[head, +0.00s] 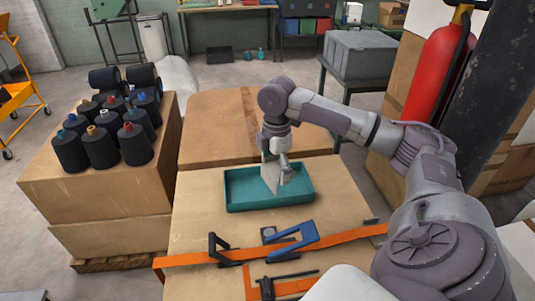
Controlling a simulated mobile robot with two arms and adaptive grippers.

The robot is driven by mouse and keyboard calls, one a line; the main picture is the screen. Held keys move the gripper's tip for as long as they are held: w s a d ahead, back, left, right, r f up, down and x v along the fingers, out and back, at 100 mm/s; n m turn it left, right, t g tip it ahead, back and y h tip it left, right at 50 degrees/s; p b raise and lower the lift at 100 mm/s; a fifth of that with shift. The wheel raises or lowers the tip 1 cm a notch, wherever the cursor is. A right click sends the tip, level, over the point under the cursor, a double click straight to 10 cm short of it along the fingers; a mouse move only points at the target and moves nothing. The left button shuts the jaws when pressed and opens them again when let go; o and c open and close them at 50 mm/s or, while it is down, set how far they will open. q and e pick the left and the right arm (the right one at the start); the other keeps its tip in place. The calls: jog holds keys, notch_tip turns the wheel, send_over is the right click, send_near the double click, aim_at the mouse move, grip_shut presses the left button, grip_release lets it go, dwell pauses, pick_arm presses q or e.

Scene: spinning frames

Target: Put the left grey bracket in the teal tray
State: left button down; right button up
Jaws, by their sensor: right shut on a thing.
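The teal tray (238,192) lies on the wooden worktable in the middle of the head view. My right gripper (277,160) is over the tray, pointing down. It is shut on a grey bracket (270,178), a light flat piece that hangs upright over or in the tray. I cannot tell whether its lower end touches the tray floor. The gripper's fingers are small here and partly merge with the bracket. My left gripper is not in view. I see no second grey bracket clearly.
An orange strip (345,237) crosses the table in front of the tray, with a blue bracket-like part (292,241) and black parts (220,246) around it. Dark thread cones (103,148) stand on a box at left. A red extinguisher (438,70) stands at right.

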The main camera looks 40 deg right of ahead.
jog(key=d, duration=0.2)
jog(key=shift+s+d+r+n, duration=0.3)
jog(key=shift+s+r+n, duration=0.05)
jog(key=shift+s+n, duration=0.05)
jog(key=shift+w, duration=0.3)
jog(key=p, duration=0.1)
send_over(249, 193)
notch_tip(249, 193, down, 6)
jog(key=f, duration=0.1)
jog(key=shift+w+f+p, duration=0.1)
jog(key=shift+f+p, duration=0.3)
jog(key=shift+f, duration=1.5)
jog(key=shift+f, duration=0.1)
jog(key=o, duration=0.8)
notch_tip(249, 193, up, 12)
jog(key=shift+r+b, duration=0.15)
jog(key=shift+b, duration=0.2)
